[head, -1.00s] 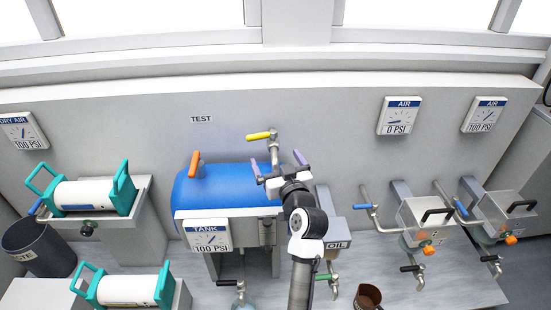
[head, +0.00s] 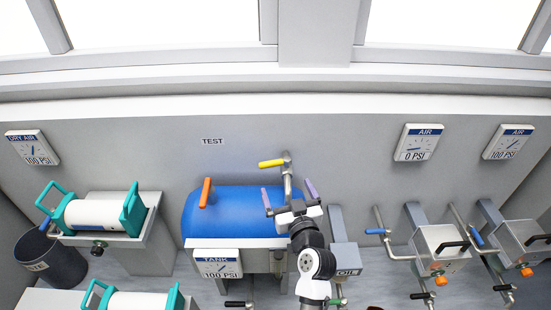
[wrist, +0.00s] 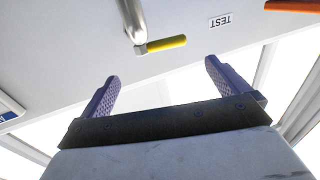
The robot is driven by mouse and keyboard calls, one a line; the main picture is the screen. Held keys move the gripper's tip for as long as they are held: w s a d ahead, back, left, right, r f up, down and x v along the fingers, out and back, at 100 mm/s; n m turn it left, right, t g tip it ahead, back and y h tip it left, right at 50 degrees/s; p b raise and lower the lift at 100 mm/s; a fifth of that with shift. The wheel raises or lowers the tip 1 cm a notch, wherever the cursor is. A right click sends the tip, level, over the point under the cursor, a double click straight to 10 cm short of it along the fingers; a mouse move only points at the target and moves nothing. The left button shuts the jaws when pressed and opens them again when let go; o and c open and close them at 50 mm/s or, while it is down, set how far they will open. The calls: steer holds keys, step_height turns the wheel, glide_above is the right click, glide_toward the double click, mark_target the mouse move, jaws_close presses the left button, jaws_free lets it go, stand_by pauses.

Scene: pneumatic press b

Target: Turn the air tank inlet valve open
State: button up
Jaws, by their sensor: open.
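The blue air tank (head: 240,215) stands at the middle against the grey wall. A yellow valve handle (head: 271,163) sits on a metal pipe that runs from the wall down toward the tank. The handle lies sideways, pointing left in the head view. An orange handle (head: 206,192) stands upright on the tank's left top. My gripper (head: 288,190) is open, its purple fingers apart and empty, just below the yellow handle in the head view. In the wrist view, the yellow handle (wrist: 167,44) is beyond the fingertips, between them and not touched. The orange handle (wrist: 293,6) shows at upper right.
The tank gauge (head: 217,263) reads 100 PSI. An oil unit (head: 346,255) stands right of my arm. Blue-handled pipes and clear-covered boxes (head: 440,245) are farther right. A teal-ended white cylinder (head: 97,214) and a dark bin (head: 38,257) are at left.

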mark_target(276, 165)
steer(key=p+x, duration=0.2)
steer(key=x, duration=0.8)
steer(key=shift+a+r+p, duration=0.1)
steer(key=shift+r+p, duration=0.05)
steer(key=shift+p, duration=0.15)
steer(key=shift+x, duration=0.8)
steer(key=c, duration=1.1)
steer(key=shift+c, duration=0.2)
